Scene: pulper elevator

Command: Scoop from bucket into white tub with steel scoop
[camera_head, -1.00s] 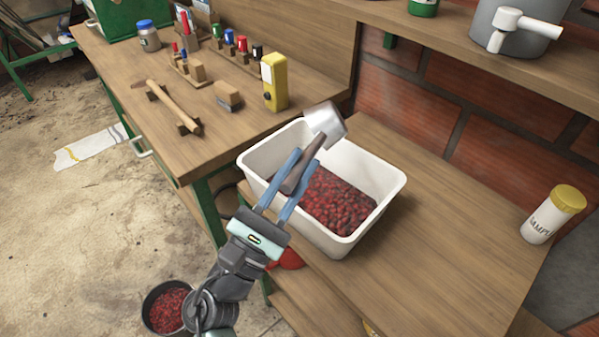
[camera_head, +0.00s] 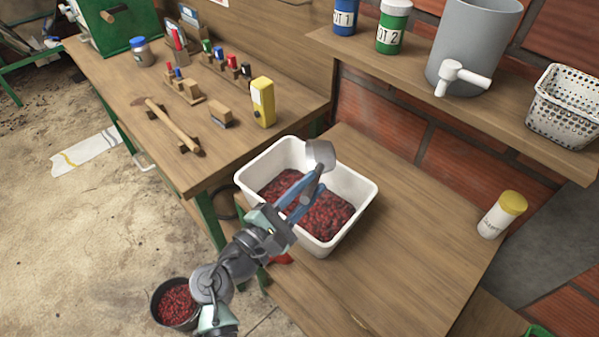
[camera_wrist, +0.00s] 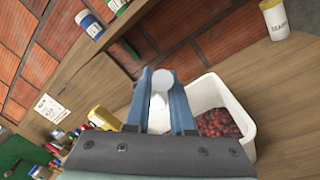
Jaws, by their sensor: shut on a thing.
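The white tub (camera_head: 366,200) stands on the wooden table and holds a layer of red cherries; it also shows in the wrist view (camera_wrist: 250,127). My gripper (camera_head: 312,184) is above the tub, shut on the dark handle of the steel scoop (camera_head: 321,154). The scoop's metal head is over the tub's far right side, tilted; in the wrist view the scoop (camera_wrist: 160,95) lies between the blue fingers. I cannot see into the scoop's bowl. The dark bucket (camera_head: 155,311) of red cherries stands on the floor at the bottom left.
A yellow-lidded jar (camera_head: 503,214) stands on the table at right. The shelf holds a grey tank (camera_head: 475,40) with a white tap and a white basket (camera_head: 566,106). The left bench carries a hammer (camera_head: 172,127) and a yellow device (camera_head: 262,102). The table's right half is mostly clear.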

